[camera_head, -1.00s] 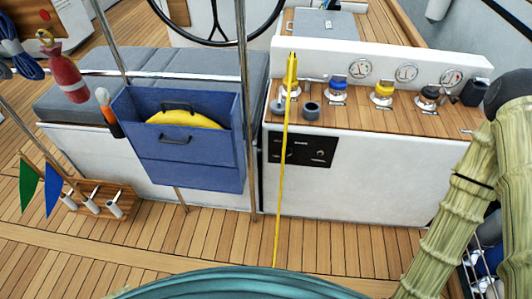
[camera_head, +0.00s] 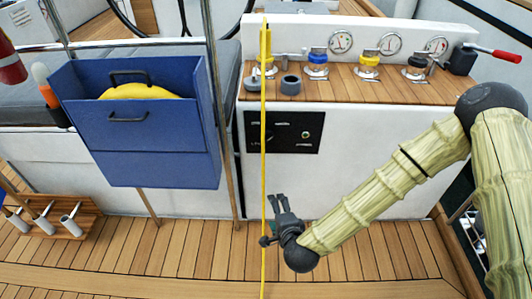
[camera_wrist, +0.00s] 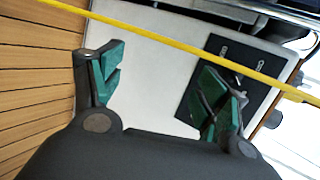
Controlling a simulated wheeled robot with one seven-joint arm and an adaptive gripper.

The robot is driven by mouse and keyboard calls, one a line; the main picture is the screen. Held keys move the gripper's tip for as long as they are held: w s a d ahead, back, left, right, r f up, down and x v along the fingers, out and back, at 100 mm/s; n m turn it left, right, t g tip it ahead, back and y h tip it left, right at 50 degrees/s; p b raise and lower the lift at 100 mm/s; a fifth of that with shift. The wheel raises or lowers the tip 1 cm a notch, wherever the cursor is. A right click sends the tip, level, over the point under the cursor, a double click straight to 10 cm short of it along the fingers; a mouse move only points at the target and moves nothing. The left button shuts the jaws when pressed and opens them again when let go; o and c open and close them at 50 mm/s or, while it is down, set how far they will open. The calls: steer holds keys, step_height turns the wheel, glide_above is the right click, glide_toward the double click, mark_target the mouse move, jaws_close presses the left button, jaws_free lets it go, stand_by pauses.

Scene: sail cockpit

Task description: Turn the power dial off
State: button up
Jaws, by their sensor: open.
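A black switch panel (camera_head: 284,132) is set in the white front of the console. It carries a dark dial (camera_head: 269,136) on its left and a small round control (camera_head: 306,134) on its right; which is the power dial I cannot read. My gripper (camera_head: 277,197) is open and empty, below and in front of the panel, fingers pointing up in the head view. In the wrist view the green-padded fingers (camera_wrist: 155,82) are spread apart, and the panel (camera_wrist: 214,62) lies beyond the right finger, which partly hides it.
A taut yellow line (camera_head: 263,200) runs vertically beside my gripper and the panel's left part, and crosses the wrist view. A blue pouch (camera_head: 150,160) hangs left beside a metal post (camera_head: 222,130). Winches (camera_head: 368,68) stand on the wooden console top.

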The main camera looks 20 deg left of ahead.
steer(key=w+a+r+m+t+b, duration=0.3)
steer(key=w+a+m+b, duration=0.2)
steer(key=w+b, duration=0.1)
steer(key=m+t+h+b, duration=0.1)
steer(key=m+t+b, duration=0.3)
steer(key=m+b, duration=0.2)
glide_toward(266, 141)
steer(key=b+x, duration=0.2)
steer(key=x, duration=0.8)
steer(key=shift+w+a+r, duration=0.1)
steer(key=shift+w, duration=0.15)
steer(key=c, duration=1)
